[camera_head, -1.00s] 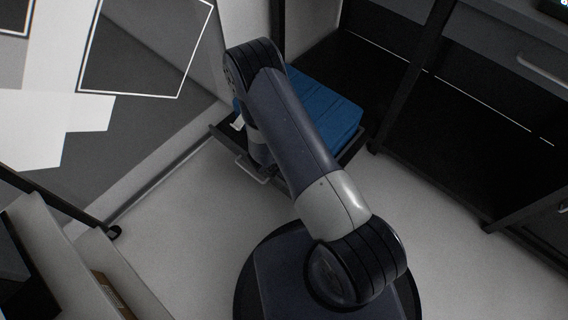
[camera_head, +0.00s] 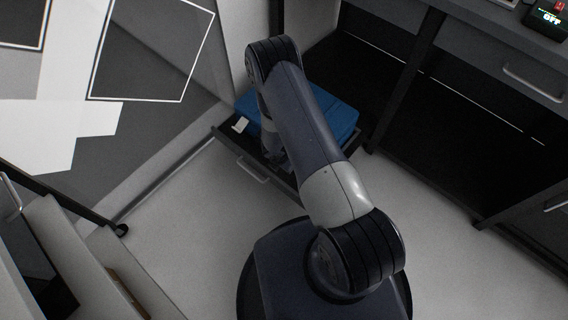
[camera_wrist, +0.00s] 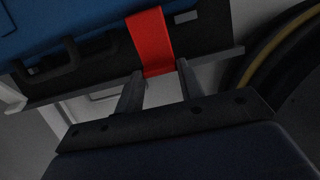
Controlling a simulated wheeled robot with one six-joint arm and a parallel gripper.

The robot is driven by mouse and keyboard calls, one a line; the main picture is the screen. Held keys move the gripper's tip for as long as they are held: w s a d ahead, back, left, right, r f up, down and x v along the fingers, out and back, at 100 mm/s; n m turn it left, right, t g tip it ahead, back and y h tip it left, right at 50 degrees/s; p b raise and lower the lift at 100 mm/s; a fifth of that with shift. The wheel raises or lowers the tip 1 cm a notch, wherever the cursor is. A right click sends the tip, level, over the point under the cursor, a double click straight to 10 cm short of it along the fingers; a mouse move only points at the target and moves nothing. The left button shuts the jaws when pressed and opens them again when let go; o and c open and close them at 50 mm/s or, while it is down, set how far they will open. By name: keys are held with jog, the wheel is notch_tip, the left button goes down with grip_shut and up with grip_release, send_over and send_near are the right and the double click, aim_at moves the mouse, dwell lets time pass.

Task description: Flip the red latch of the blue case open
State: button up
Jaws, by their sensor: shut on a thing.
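The blue case (camera_head: 338,112) lies in an open drawer, partly covered by my arm in the head view. In the wrist view the case (camera_wrist: 60,22) fills the upper left, with a dark handle (camera_wrist: 62,62) on its front. The red latch (camera_wrist: 150,38) is a flat strip hanging over the front edge of the case. My gripper (camera_wrist: 160,71) has one finger at each side of the latch's lower end and is shut on it. In the head view my arm hides the gripper and the latch.
The drawer's front has a metal handle (camera_head: 252,170). Dark open shelving (camera_head: 455,105) stands at the right. A small device with a lit "OFF" display (camera_head: 550,18) is at the top right. A pale cabinet (camera_head: 75,255) is at the lower left. The floor (camera_head: 180,220) between is clear.

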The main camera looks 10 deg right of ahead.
jog(key=o, duration=1)
jog(key=shift+r, duration=0.1)
jog(key=p+v, duration=0.3)
jog(key=v, duration=0.7)
jog(key=shift+r, duration=0.3)
jog(key=shift+s+a, duration=0.1)
jog(key=b+x, duration=0.3)
jog(key=x, duration=0.8)
